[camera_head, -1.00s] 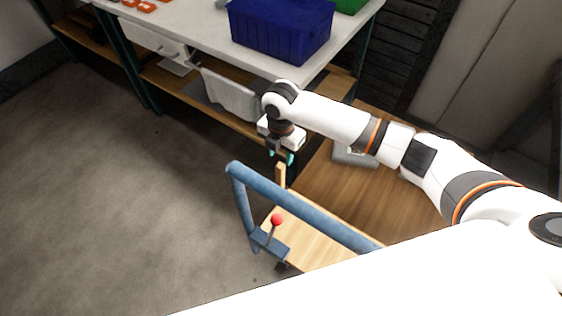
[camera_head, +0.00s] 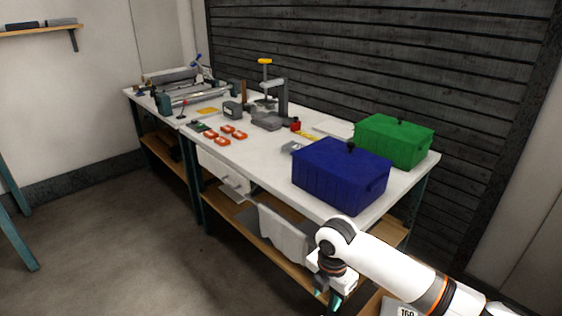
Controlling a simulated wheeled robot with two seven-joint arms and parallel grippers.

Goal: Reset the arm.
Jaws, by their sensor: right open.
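My right arm comes in from the lower right, white with dark and orange bands. Its gripper (camera_head: 335,301) points down at the bottom of the view, in front of the workbench's near right corner. The jaws are open, and I see nothing between them. The fingertips are close to the lower picture edge. My left gripper is out of view.
A white workbench (camera_head: 262,161) holds a blue crate (camera_head: 335,178), a green crate (camera_head: 393,141), several orange pieces (camera_head: 222,141) and a dark press-like tool (camera_head: 283,98). Cloth (camera_head: 283,233) hangs below the bench top. Open floor (camera_head: 120,250) lies at left.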

